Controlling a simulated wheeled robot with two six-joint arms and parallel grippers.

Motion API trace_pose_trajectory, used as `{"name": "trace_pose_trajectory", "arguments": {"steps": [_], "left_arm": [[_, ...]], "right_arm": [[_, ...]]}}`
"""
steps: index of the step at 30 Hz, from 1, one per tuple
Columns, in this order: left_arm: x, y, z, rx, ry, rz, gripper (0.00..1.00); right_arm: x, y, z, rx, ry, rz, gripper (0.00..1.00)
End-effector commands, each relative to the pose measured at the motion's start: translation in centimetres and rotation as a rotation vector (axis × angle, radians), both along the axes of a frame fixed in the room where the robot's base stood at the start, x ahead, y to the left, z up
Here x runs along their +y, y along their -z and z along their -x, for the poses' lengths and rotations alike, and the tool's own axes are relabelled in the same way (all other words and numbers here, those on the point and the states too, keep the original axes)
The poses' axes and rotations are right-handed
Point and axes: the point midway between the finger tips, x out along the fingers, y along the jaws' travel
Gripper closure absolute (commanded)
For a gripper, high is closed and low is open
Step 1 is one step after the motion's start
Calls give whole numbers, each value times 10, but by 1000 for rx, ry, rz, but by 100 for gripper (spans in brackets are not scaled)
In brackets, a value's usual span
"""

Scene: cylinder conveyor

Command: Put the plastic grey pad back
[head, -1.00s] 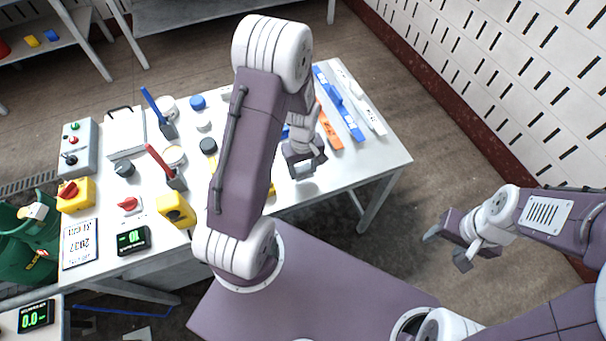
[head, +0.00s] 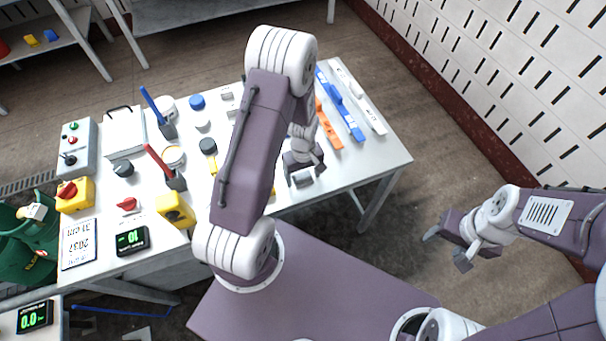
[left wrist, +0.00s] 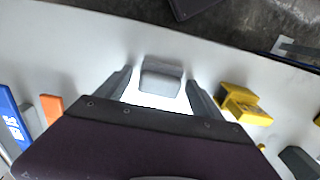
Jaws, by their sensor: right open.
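The grey pad (left wrist: 162,77) is a small, rounded block on the white table in the left wrist view. It sits between the two fingers of my left gripper (left wrist: 160,88), with narrow gaps showing on both sides. The left gripper is open around it. In the head view, my left gripper (head: 303,178) points down near the table's front edge, and the pad (head: 302,180) shows small between its fingers. My right gripper (head: 447,249) is open and empty over the floor, right of the table.
On the white table (head: 345,170), blue (head: 343,108), orange (head: 327,124) and white bars lie at the right. A yellow block (left wrist: 243,104) is close to the gripper's right in the wrist view. Brushes, jars, a display and a control box fill the left side.

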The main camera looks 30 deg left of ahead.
Motion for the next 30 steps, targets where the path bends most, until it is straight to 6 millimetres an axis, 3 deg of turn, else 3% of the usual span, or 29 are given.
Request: {"name": "trace_pose_trajectory", "arguments": {"steps": [5, 15, 18, 26, 30], "left_arm": [[0, -14, -1, -4, 0, 0, 23], [0, -96, -1, -6, 0, -1, 23], [0, -112, -1, -3, 0, -1, 23], [-1, -126, 1, -2, 11, 1, 23], [-24, -148, 33, -47, 342, -4, 23]], "right_arm": [[0, -3, 0, 0, 0, 0, 45], [0, -8, 0, 0, 0, 0, 45], [0, -8, 0, 0, 0, 0, 45], [0, -9, 0, 0, 0, 0, 45], [0, -9, 0, 0, 0, 0, 45]]}}
